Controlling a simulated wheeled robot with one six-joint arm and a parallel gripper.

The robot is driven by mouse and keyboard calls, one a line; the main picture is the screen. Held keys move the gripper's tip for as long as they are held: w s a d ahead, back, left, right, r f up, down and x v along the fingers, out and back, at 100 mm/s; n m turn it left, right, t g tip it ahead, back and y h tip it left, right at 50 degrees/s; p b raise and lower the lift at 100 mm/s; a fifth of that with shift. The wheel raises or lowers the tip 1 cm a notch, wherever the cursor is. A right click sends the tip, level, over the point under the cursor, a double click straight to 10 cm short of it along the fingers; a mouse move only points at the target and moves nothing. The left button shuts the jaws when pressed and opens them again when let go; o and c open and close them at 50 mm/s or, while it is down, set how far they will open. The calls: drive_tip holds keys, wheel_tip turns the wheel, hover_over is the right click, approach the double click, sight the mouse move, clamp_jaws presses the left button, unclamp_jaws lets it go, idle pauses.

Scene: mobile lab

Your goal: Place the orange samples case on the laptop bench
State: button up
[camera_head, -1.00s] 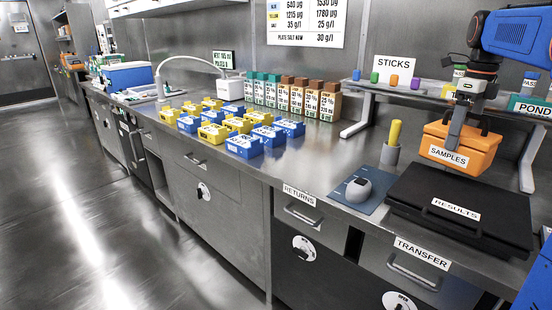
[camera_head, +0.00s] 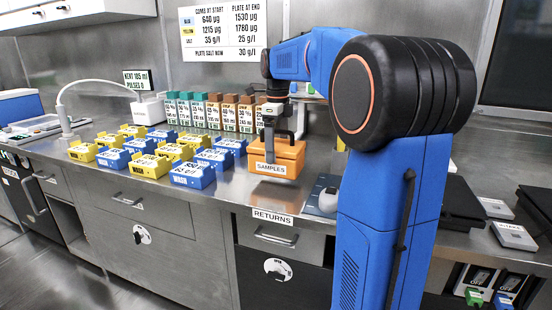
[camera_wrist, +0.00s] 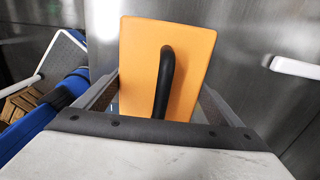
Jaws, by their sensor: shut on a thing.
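The orange samples case (camera_head: 284,158) is in the head view, with its white SAMPLES label facing front. My gripper (camera_head: 269,143) is at the top of the case, shut on it. The case appears held just above the steel counter; I cannot tell the exact gap. In the wrist view the orange top of the case (camera_wrist: 140,60) and its black handle (camera_wrist: 163,85) lie between the fingers of my gripper (camera_wrist: 160,100). No laptop is visible, and I cannot make out which surface is the laptop bench.
Several blue and yellow racks (camera_head: 192,175) stand left of the case on the steel counter (camera_head: 240,192). Labelled brown and green boxes (camera_head: 229,115) stand behind. A grey device (camera_head: 329,199) is right of the case. My blue arm hides much of the counter's right part.

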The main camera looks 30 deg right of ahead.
drive_tip(key=shift+d+f, duration=0.1)
drive_tip(key=shift+f, duration=1.7)
drive_tip(key=shift+f, duration=0.1)
drive_tip(key=o, duration=1.3)
drive_tip(key=shift+o, duration=0.2)
